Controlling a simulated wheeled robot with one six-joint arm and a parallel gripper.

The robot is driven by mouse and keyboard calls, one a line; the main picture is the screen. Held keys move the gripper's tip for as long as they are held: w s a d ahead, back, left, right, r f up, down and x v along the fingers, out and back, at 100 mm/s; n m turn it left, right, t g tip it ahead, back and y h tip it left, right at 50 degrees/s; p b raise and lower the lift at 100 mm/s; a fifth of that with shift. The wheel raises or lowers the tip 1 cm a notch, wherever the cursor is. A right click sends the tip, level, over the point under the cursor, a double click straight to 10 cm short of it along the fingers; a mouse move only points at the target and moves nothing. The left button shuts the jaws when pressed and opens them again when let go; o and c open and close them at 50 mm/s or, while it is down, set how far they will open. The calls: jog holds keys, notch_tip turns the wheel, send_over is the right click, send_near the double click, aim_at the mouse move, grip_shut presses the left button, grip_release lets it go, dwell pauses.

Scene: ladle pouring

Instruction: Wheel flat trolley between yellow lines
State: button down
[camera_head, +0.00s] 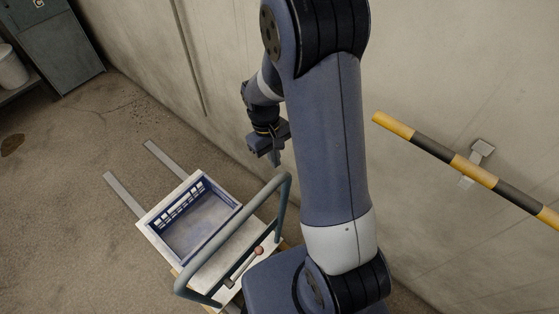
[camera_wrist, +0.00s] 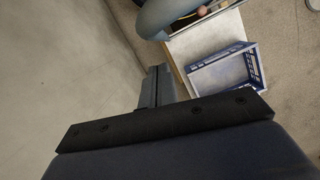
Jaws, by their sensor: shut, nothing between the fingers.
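The flat trolley has a pale deck (camera_head: 222,264) and a grey tubular handle (camera_head: 232,232) standing over its near end. It is below and left of my arm in the head view; its deck also shows in the wrist view (camera_wrist: 205,38). Two pale grey floor strips (camera_head: 123,195) (camera_head: 165,158) lie beyond its far end; they look grey rather than yellow. My gripper (camera_head: 275,158) is shut and empty, pointing down, up and right of the trolley and apart from the handle. Its closed fingers show in the wrist view (camera_wrist: 157,84).
A blue crate (camera_head: 165,243) sits on the deck, with a ladle-like rod (camera_head: 243,264) beside it under the handle. A yellow-black bar (camera_head: 440,152) is at the right wall. A grey cabinet (camera_head: 58,50) and white bucket (camera_head: 10,67) stand far left. Floor left of the trolley is clear.

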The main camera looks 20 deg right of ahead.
jog(key=shift+s+d, duration=0.2)
jog(key=shift+s, duration=0.35)
jog(key=shift+s+d, duration=0.2)
jog(key=shift+s, duration=0.3)
